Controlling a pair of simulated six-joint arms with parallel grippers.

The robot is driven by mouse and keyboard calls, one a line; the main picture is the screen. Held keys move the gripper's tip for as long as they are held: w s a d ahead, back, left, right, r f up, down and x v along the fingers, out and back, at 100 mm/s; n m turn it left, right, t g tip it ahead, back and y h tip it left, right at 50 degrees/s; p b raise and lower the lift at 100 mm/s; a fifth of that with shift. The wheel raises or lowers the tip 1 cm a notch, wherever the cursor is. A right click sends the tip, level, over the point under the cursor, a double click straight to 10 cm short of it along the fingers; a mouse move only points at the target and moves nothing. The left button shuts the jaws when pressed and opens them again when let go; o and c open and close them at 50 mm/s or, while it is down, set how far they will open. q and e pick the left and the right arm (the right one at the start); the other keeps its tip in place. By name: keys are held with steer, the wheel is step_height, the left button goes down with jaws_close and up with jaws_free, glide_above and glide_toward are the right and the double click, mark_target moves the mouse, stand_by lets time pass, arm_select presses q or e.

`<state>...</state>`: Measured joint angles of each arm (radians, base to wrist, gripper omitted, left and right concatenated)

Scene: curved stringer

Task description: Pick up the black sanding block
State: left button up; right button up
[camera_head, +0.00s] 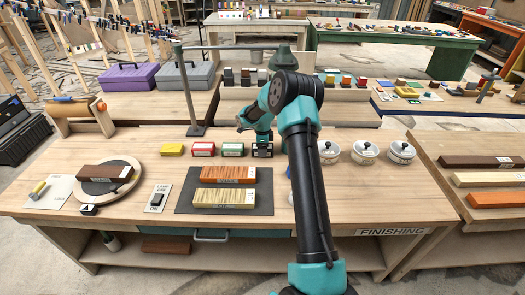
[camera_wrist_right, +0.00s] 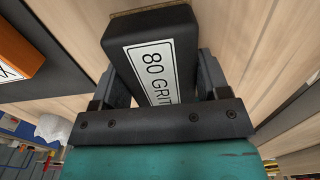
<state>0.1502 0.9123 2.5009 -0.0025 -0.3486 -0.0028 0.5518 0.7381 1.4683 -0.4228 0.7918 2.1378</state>
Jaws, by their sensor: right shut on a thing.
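The black sanding block (camera_wrist_right: 128,45) has a white label reading "80 GRIT" and sits between the two fingers of my right gripper (camera_wrist_right: 160,78) in the right wrist view. The fingers press on its two sides. In the head view my right gripper (camera_head: 262,139) points down at the back of the finishing bench, with the dark block (camera_head: 263,151) at its tip. I cannot tell whether the block touches the bench top. My left gripper is out of view.
Green (camera_head: 233,149), red (camera_head: 204,149) and yellow (camera_head: 172,149) blocks stand in a row left of the gripper. Two wood pieces (camera_head: 226,174) lie on a dark mat (camera_head: 264,202). Several lidded white pots (camera_head: 364,152) stand right of my arm. A metal stand (camera_head: 190,95) rises behind.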

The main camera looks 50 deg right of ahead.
steer(key=shift+c, duration=1.3)
steer(key=shift+r, duration=0.1)
step_height(320, 180, up, 10)
steer(key=shift+f, duration=0.1)
